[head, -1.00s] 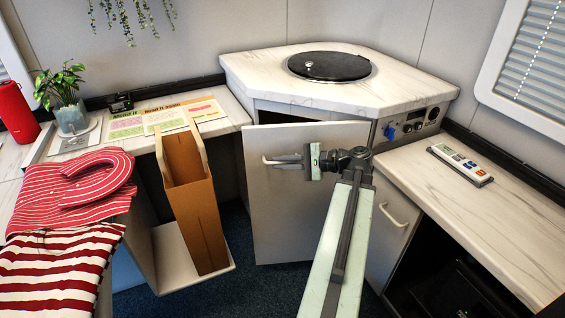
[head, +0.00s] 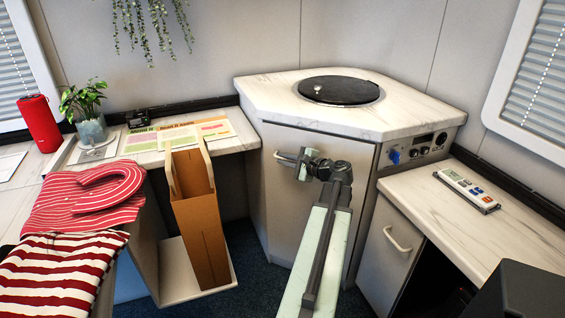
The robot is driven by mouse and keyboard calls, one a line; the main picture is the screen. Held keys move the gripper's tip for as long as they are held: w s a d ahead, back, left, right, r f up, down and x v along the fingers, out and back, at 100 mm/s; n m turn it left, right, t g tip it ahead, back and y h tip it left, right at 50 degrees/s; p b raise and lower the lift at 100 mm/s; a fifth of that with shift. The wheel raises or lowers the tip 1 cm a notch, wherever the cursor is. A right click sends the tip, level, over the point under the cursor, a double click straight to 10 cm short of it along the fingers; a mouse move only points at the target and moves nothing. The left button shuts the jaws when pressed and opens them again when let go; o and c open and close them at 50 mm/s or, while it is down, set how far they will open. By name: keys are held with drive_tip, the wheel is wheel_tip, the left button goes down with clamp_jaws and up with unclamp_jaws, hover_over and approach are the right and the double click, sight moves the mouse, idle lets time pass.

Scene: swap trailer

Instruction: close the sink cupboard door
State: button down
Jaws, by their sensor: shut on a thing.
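The sink cupboard door (head: 300,215) is a pale grey panel under the corner worktop (head: 275,98). It now sits almost flush with the cupboard front; whether a thin gap is left I cannot tell. Its handle (head: 284,157) is a bar near the upper left of the door. My gripper (head: 299,161) is shut on the handle, at the door's upper left. My arm comes up from the bottom of the view and hides part of the door's right side.
A striped shirt (head: 85,200) lies on the left counter. The right counter (head: 440,215) carries a remote (head: 466,189). Blue floor shows below the door.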

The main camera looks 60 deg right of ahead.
drive_tip(key=c, duration=1.8)
unclamp_jaws()
drive_tip(key=shift+d, duration=0.1)
drive_tip(key=shift+o, duration=0.2)
drive_tip(key=shift+s+d, duration=0.1)
drive_tip(key=shift+d, duration=0.05)
drive_tip(key=p+v, duration=0.1)
drive_tip(key=v, duration=0.6)
drive_tip(key=shift+s+r+p, duration=0.1)
drive_tip(key=shift+s+p, duration=0.1)
drive_tip(key=shift+p, duration=0.15)
drive_tip(key=shift+s, duration=0.2)
